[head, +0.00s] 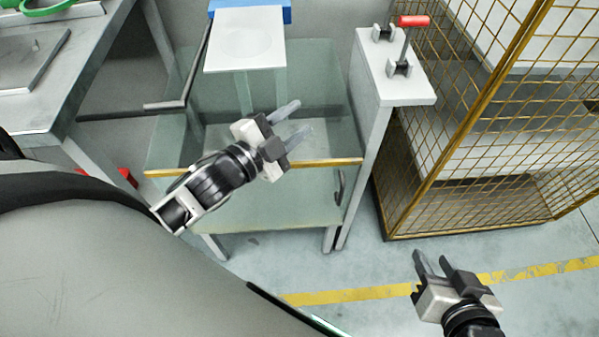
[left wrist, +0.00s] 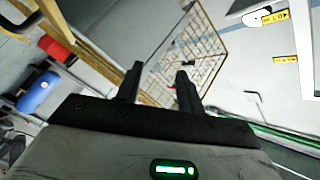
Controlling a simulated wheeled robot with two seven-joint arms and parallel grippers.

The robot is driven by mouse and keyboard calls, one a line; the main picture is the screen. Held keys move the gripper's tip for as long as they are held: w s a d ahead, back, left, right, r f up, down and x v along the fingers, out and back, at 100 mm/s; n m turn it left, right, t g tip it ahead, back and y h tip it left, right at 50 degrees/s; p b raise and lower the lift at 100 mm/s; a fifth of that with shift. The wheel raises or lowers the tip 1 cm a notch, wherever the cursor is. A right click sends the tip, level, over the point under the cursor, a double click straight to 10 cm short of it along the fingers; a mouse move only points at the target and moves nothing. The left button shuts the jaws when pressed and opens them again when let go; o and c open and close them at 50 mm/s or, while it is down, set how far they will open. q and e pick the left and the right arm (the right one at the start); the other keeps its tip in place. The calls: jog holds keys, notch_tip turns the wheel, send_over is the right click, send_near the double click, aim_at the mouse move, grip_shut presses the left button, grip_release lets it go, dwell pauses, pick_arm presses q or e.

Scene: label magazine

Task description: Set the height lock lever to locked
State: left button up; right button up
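My left gripper (head: 293,122) is open and empty, over the glass-walled box, left of and nearer than the lever. Its open fingers also show in the left wrist view (left wrist: 159,84). My right gripper (head: 435,264) is open and empty above the floor at lower right, well away from the lever.
The glass-walled box (head: 255,214) has a yellow front edge and a white plate (head: 245,40) above it. A yellow mesh cage (head: 480,130) stands close right of the stand. A grey table (head: 62,88) is at upper left. Floor at lower right is clear.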

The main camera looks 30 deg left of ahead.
pick_arm(q)
jog(key=s+d+f+n+g+y, duration=0.1)
jog(key=s+d+f+n+g, duration=0.3)
jog(key=s+f+n, duration=0.3)
jog(key=shift+d+f+n+p, duration=0.25)
jog(key=shift+d+n+p, duration=0.1)
jog(key=shift+d+n, duration=0.45)
jog(key=shift+a, duration=0.1)
